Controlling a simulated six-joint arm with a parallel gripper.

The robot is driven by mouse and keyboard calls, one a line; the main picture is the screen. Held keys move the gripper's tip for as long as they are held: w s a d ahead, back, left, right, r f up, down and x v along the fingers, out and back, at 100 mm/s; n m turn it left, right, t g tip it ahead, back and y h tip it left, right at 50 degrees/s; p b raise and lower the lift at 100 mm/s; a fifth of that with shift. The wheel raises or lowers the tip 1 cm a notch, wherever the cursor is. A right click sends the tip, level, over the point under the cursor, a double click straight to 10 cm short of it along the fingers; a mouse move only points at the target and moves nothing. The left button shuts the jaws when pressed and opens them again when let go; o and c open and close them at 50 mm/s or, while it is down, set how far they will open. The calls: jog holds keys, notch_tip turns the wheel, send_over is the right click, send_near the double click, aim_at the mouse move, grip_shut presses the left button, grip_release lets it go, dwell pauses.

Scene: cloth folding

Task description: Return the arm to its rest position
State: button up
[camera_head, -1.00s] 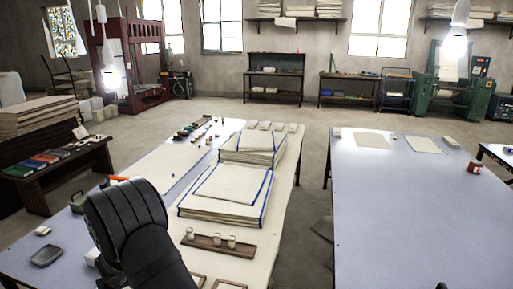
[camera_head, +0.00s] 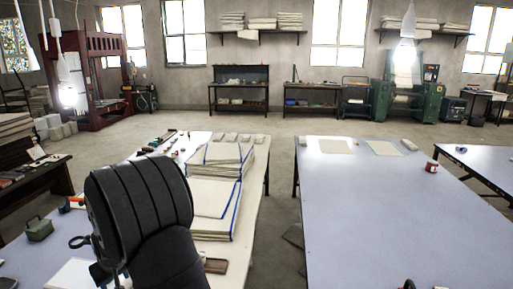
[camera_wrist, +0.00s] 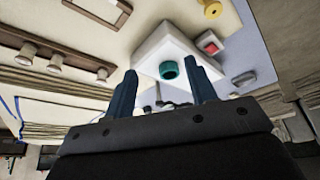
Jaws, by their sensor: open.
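In the head view my black arm rises at the lower left, in front of the table. My gripper's fingers are not clearly visible there. In the wrist view my gripper (camera_wrist: 163,82) shows two dark blue fingers spread apart with nothing held between them. Past the fingers lies a white block (camera_wrist: 165,44) with a round teal piece (camera_wrist: 168,70) on its near face. Folded cloth stacks with blue edges (camera_head: 228,207) lie on the table to the right of my arm, apart from it.
A small red item (camera_wrist: 209,43) lies beside the white block. A second table (camera_head: 380,215) stands to the right, mostly bare. A floor gap (camera_head: 281,205) separates the tables.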

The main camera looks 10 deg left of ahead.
jog(key=w+d+m+t+h, duration=0.1)
jog(key=w+d+m, duration=0.5)
jog(key=w+d, duration=1.7)
jog(key=shift+d+f+m+h, duration=0.15)
jog(key=shift+d+m+h, duration=0.25)
jog(key=shift+d, duration=0.8)
